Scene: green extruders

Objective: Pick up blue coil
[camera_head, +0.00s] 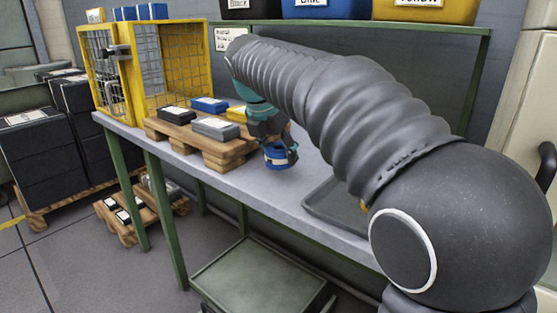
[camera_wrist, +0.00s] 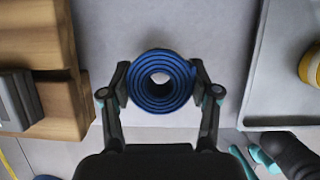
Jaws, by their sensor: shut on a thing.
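The blue coil (camera_wrist: 160,80) is a ring-shaped roll with a hole in its middle, seen end-on in the wrist view. My gripper (camera_wrist: 160,84) has one finger on each side of it and is shut on it. In the head view the blue coil (camera_head: 279,156) is in my gripper (camera_head: 268,135), over the grey table (camera_head: 255,189) to the right of the wooden pallet. My arm covers part of the table behind it. I cannot tell whether the coil touches the tabletop.
A wooden pallet (camera_head: 222,158) with several coloured blocks stands left of the coil, before a yellow cage (camera_head: 120,75). A grey tray (camera_head: 335,212) lies to the right; a yellow roll (camera_wrist: 311,66) is in it. Bins stand on the shelf (camera_head: 470,30) above.

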